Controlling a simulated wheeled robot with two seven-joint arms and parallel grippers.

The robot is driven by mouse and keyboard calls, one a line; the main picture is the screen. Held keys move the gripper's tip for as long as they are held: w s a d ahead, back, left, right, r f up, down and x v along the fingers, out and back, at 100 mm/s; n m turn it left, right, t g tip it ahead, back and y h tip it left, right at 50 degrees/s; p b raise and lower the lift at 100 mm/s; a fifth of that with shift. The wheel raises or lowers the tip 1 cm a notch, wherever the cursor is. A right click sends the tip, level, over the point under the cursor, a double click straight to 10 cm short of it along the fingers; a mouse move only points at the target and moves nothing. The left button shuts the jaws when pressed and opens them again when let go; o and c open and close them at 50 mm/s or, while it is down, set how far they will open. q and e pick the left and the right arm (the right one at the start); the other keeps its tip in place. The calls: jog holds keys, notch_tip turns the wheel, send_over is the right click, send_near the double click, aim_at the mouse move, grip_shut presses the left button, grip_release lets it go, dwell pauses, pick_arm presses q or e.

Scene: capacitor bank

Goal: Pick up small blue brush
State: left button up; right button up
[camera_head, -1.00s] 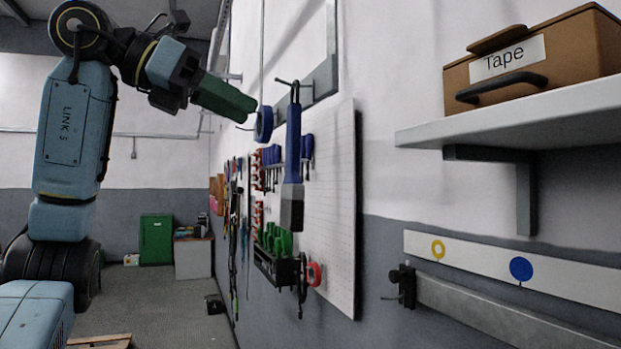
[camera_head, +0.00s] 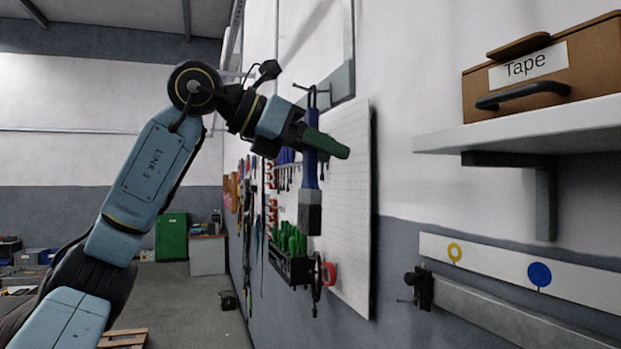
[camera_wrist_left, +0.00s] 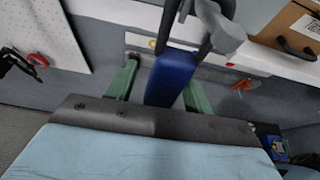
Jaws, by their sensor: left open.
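The small blue brush hangs upright from a hook beside the pegboard in the head view, with a blue handle (camera_head: 311,172) and a grey head (camera_head: 310,218). My left gripper (camera_head: 328,144) is at the upper part of the handle, and a green finger crosses in front of it. In the left wrist view the blue handle (camera_wrist_left: 171,76) stands between the two spread green fingers of my left gripper (camera_wrist_left: 162,72). The gripper is open, with gaps visible beside the handle. My right gripper is in neither view.
A white pegboard (camera_head: 352,210) with several tools is behind the brush. A rack of green-handled tools (camera_head: 290,262) is below it. To the right, a shelf (camera_head: 520,130) carries a brown tape box (camera_head: 580,70). A metal rail (camera_head: 500,312) runs along the wall below.

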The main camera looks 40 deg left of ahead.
pick_arm(q)
jog(key=shift+s, duration=0.15)
jog(key=shift+c, duration=0.5)
jog(key=c, duration=1)
